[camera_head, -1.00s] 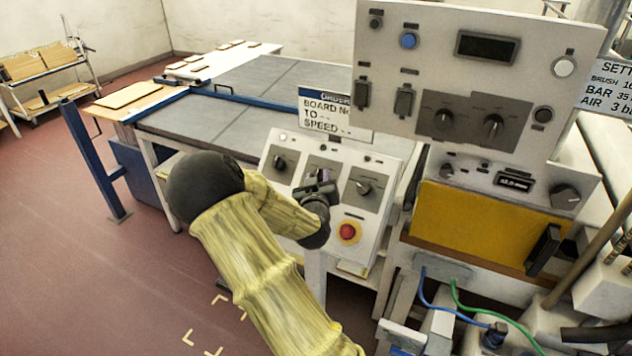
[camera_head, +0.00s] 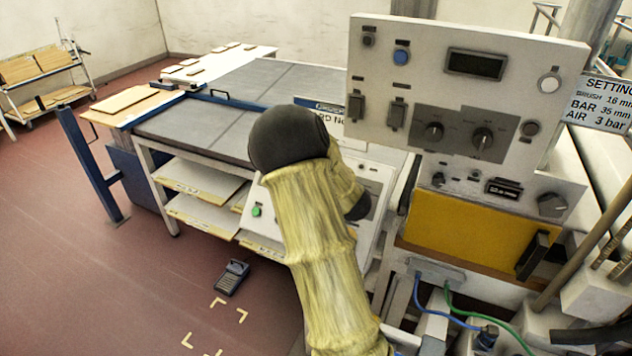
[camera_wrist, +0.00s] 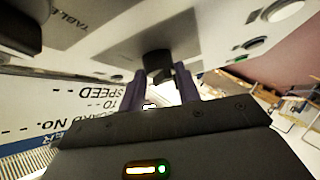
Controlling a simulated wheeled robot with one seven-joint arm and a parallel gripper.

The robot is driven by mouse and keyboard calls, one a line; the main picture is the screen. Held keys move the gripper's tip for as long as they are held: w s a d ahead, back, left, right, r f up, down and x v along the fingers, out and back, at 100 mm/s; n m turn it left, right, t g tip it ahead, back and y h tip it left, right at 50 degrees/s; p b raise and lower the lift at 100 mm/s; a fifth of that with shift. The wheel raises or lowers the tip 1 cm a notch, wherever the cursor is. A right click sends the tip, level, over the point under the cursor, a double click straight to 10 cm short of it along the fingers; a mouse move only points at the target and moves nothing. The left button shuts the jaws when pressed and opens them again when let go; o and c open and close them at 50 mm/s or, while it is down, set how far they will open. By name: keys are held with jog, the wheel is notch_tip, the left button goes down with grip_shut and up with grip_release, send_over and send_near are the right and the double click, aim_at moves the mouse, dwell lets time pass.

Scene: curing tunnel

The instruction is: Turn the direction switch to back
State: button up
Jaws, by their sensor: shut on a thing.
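In the wrist view a dark switch knob (camera_wrist: 158,64) stands out from the pale control panel (camera_wrist: 110,45). My gripper (camera_wrist: 163,84) has its two purple fingers on either side of this knob and is shut on it. No label for the knob can be read, so the pictures do not confirm that it is the direction switch, nor which way it points. In the head view my arm hides the gripper and the knobs of the small sloped panel (camera_head: 378,178).
A green button (camera_head: 257,211) shows at the sloped panel's left. A taller panel (camera_head: 375,75) with dials and a display stands at the right, above a yellow box (camera_head: 455,220). A sign (camera_head: 350,117) stands behind my arm. A foot pedal (camera_head: 232,277) lies on the floor.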

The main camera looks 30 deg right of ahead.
jog(key=shift+n, duration=0.3)
jog(key=o, duration=1)
jog(key=shift+r, duration=0.1)
jog(key=b+v, duration=0.1)
jog(key=v, duration=0.7)
jog(key=b+v, duration=0.1)
jog(key=v, duration=0.8)
jog(key=shift+d+r, duration=0.2)
jog(key=shift+r, duration=0.05)
